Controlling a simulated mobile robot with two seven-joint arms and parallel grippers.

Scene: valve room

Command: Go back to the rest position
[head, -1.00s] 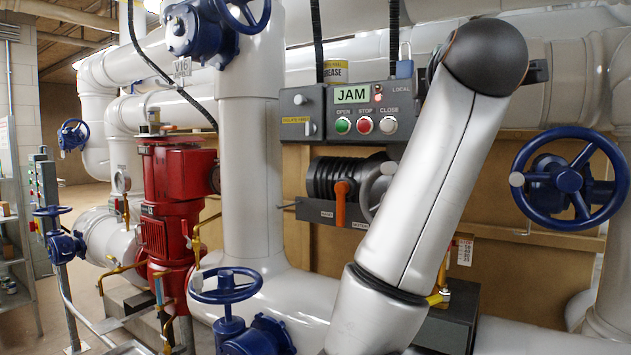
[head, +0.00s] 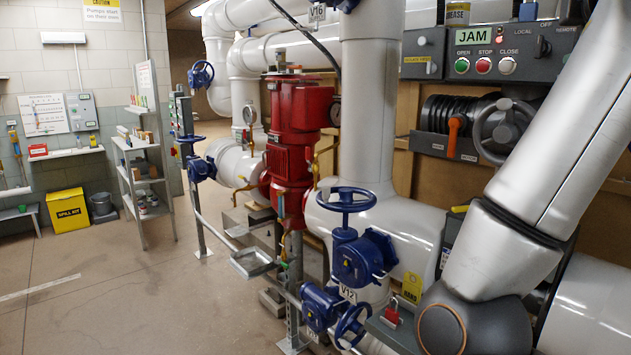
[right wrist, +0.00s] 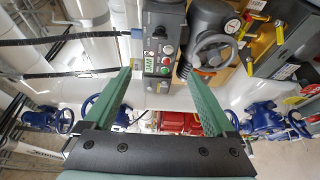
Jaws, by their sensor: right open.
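My right arm fills the right side of the head view, and its gripper is outside that view. In the right wrist view my right gripper (right wrist: 160,85) is open, its two green fingers apart with nothing between them touching them. Beyond the fingers is the control panel (right wrist: 165,50) with its buttons. In the head view the panel (head: 485,55) reads JAM, with green, red and white buttons. Below it is the actuator with an orange lever (head: 455,135) and a grey handwheel (head: 503,130). My left gripper is not in view.
Blue valves (head: 362,255) and a red pump (head: 293,140) stand along white pipes left of my arm. A red padlock (head: 392,312) and yellow tag (head: 412,287) are near the arm's lower end. A shelf (head: 140,175) and yellow spill kit bin (head: 67,210) stand further left. Open floor (head: 130,290) lies between.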

